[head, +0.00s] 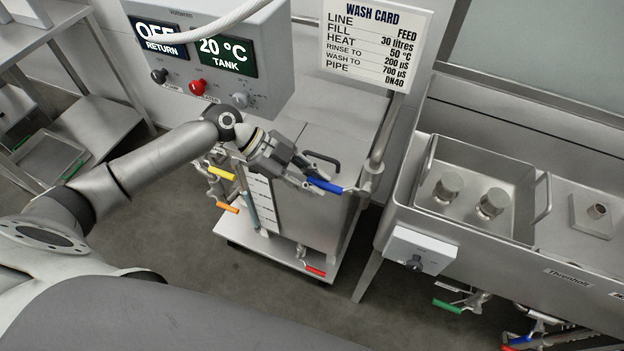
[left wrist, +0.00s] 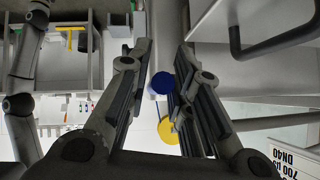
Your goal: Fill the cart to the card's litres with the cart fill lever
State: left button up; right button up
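The wash card (head: 375,45) reads FILL 30 litres, with line FEED. The steel cart (head: 325,222) stands in the middle of the head view. A blue-handled lever (head: 324,185) is at its upper right edge. My left gripper (head: 308,178) is at this blue lever, fingers apart. In the left wrist view, the round blue end of a lever (left wrist: 162,83) shows between the open fingers, closer to the right one; I cannot tell whether they touch. A pale level scale (head: 261,194) is on the cart's front; its reading is too small to tell. My right gripper is not in view.
Yellow (head: 221,173), orange (head: 228,207) and red (head: 315,270) handles are on or beside the cart. A control box (head: 225,70) reads OFF RETURN and 20 °C TANK. A steel sink unit (head: 465,240) stands right. The floor in front is clear.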

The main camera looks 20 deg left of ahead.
pick_arm(q)
jog(key=shift+o, duration=1.1)
jog(key=v, duration=1.2)
